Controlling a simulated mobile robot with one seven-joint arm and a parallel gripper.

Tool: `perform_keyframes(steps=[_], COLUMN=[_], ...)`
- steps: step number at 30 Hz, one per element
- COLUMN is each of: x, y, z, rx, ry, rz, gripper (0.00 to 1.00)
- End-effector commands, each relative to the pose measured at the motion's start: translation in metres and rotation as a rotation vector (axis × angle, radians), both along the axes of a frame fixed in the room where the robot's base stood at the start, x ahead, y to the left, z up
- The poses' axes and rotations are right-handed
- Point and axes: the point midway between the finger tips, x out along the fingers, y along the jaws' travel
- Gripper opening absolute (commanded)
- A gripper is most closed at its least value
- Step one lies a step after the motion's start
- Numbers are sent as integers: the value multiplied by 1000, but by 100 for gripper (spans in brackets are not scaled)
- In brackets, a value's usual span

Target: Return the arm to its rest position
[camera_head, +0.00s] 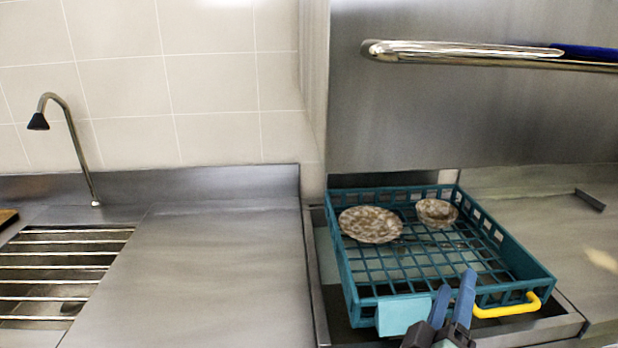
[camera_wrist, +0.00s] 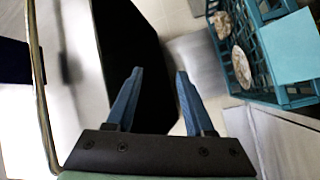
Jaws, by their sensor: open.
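My gripper (camera_head: 455,295) is at the lower right of the head view, in front of the near side of a teal dish rack. Its two blue fingers are apart with nothing between them. In the wrist view, the open fingers (camera_wrist: 156,92) point past a dark gap and metal panels, with the rack to their right. Most of my arm is out of the head view.
The teal rack (camera_head: 520,268) holds two speckled dishes, a larger plate (camera_head: 370,224) and a smaller one (camera_head: 437,212). A yellow handle (camera_head: 508,307) sticks out at its front. A metal hood with a bar handle (camera_head: 460,52) hangs above. The left counter (camera_head: 205,270) is clear.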

Motion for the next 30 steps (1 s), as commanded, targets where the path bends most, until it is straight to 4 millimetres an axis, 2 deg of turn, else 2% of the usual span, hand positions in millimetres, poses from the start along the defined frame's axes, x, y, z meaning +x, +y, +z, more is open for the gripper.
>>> perform_keyframes(steps=[1,5,6,8,9,12,15,18,21,25,30], x=[7,11,9,2,-4,-26,-54,-80,-99,-109,-109], y=[15,57,71,93,108,145,178,202,217,224,224], z=[41,132,160,200,227,288,337,370,389,398,398], rx=[50,218,269,347,399,526,633,714,763,790,791], ry=[-98,-339,-409,-508,-570,-709,-813,-878,-911,-926,-926], rz=[47,200,256,346,409,582,750,888,978,1026,1028], gripper=[53,53,53,53,53,53,53,53,53,53,53])
